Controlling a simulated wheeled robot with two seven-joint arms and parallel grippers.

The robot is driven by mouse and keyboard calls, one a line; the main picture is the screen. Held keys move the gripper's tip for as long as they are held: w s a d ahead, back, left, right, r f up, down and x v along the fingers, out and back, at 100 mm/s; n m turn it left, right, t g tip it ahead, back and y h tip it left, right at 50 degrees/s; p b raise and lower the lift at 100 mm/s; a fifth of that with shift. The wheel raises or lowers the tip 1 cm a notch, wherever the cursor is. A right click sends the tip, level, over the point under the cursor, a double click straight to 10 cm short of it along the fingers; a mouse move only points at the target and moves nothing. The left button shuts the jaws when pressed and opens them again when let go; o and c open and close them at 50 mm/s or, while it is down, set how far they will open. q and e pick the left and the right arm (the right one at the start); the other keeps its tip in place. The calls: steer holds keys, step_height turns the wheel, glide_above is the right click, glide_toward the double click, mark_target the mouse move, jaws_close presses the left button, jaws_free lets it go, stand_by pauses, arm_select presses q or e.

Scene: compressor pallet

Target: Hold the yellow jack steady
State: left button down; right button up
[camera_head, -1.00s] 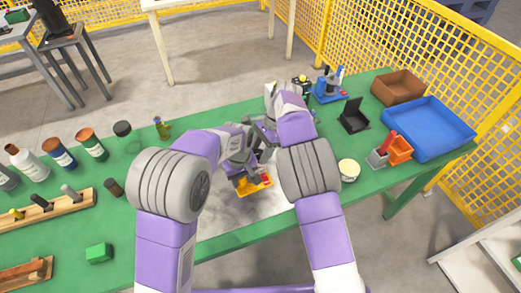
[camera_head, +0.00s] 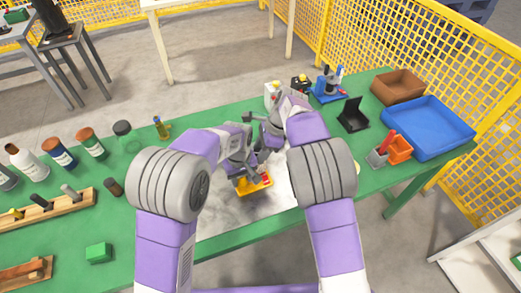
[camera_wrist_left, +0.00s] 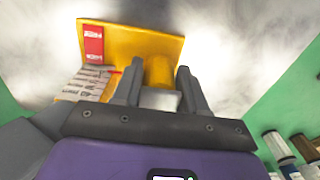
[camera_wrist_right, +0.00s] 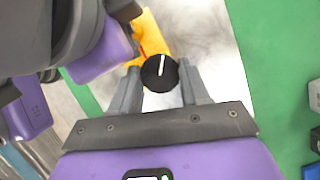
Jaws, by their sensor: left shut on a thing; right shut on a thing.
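The yellow jack (camera_head: 258,186) lies on the pale mat at the middle of the table. In the left wrist view it shows as a yellow plate (camera_wrist_left: 130,42) with a red label, a printed panel and a round yellow post. My left gripper (camera_head: 243,176) is shut on the jack; its fingers (camera_wrist_left: 160,88) stand either side of the post. My right gripper (camera_wrist_right: 161,90) is shut on a round black knob (camera_wrist_right: 160,72) with a white line, just beside the jack. In the head view my right gripper (camera_head: 264,150) is just above the left, its fingertips partly hidden.
Bottles (camera_head: 60,153) and a wooden peg rack (camera_head: 45,208) stand at the left. A green block (camera_head: 98,253) lies at the front left. A black open box (camera_head: 352,117), an orange bin (camera_head: 398,150) and a blue tray (camera_head: 428,127) stand at the right.

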steer(key=o, duration=1.1)
steer(key=v, duration=1.2)
steer(key=shift+s+r, duration=0.1)
steer(key=shift+r, duration=0.05)
steer(key=shift+c, duration=0.2)
